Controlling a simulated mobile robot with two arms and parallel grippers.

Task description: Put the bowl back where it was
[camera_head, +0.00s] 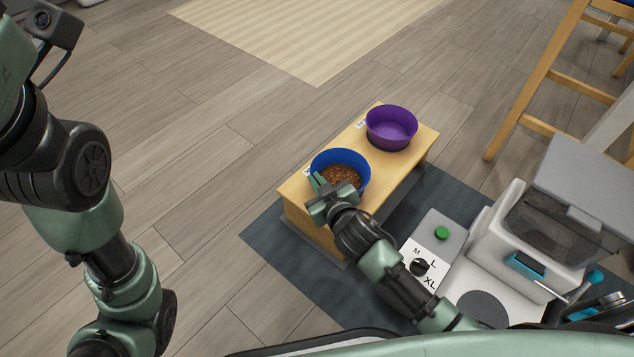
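A blue bowl (358,161) filled with brown kibble sits at the near end of a wooden feeding stand (400,185). A purple bowl (391,127), which looks empty, sits at the stand's far end. My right gripper (322,187) is at the near left rim of the blue bowl, with a fingertip reaching the rim. Its fingers are partly hidden, so I cannot tell whether they are closed on the rim. My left arm runs down the left side, and its gripper is not in view.
The stand is on a dark grey mat (272,240). A dispenser machine (530,235) and a grey box with a green button and a dial marked M, L, XL (432,250) stand at the right. A wooden chair (540,80) is at upper right. Floor at left is clear.

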